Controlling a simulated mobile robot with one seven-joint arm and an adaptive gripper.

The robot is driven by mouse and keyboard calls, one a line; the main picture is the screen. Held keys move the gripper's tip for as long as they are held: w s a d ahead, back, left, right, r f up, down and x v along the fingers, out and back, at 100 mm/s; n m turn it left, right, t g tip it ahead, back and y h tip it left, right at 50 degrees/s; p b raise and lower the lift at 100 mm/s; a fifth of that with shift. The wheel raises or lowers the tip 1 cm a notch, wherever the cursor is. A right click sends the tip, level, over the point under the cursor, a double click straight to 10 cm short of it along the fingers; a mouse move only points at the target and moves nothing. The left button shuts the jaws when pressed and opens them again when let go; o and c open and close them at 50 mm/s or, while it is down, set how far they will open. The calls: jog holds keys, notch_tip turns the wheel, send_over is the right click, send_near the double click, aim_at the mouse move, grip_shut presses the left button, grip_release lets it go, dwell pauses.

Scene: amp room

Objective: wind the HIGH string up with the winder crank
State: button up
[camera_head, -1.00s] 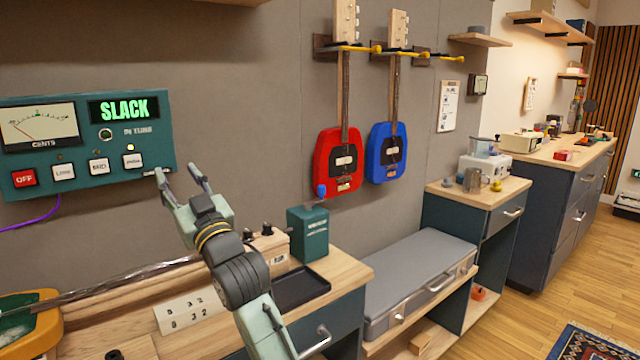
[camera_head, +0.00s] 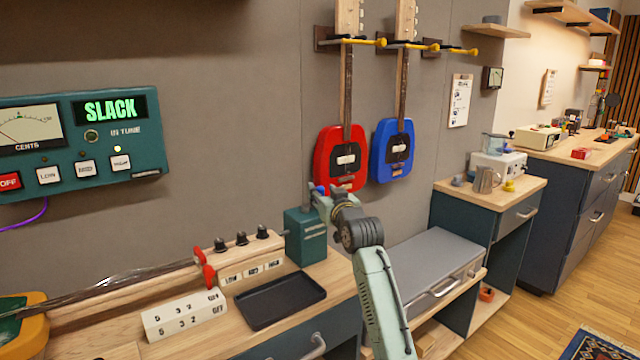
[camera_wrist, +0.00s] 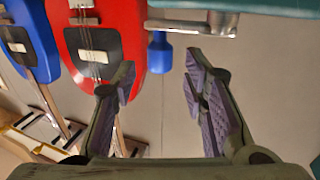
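A teal box (camera_head: 305,238) stands on the bench. Its metal crank arm (camera_wrist: 190,27) and blue knob (camera_wrist: 160,52) show in the wrist view. My gripper (camera_head: 320,195) is at the top of this box, and in the wrist view its fingers (camera_wrist: 158,82) are open. The knob appears between and beyond the fingertips, with no clear contact. Left of the box, a wooden headstock carries several black pegs (camera_head: 241,238) above labels; the rightmost label (camera_head: 274,265) appears to read HIGH. The tuner (camera_head: 85,142) shows SLACK, with a light on above its rightmost button.
A black tray (camera_head: 280,300) and a white numbered block (camera_head: 184,315) lie in front of the headstock. A red guitar (camera_head: 341,157) and a blue guitar (camera_head: 392,150) hang on the wall behind. A grey case (camera_head: 437,262) lies on the lower bench to the right.

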aim_at(322, 190)
jog(key=shift+p+x, duration=0.35)
jog(key=shift+x, duration=1.35)
jog(key=shift+c, duration=0.5)
grip_shut()
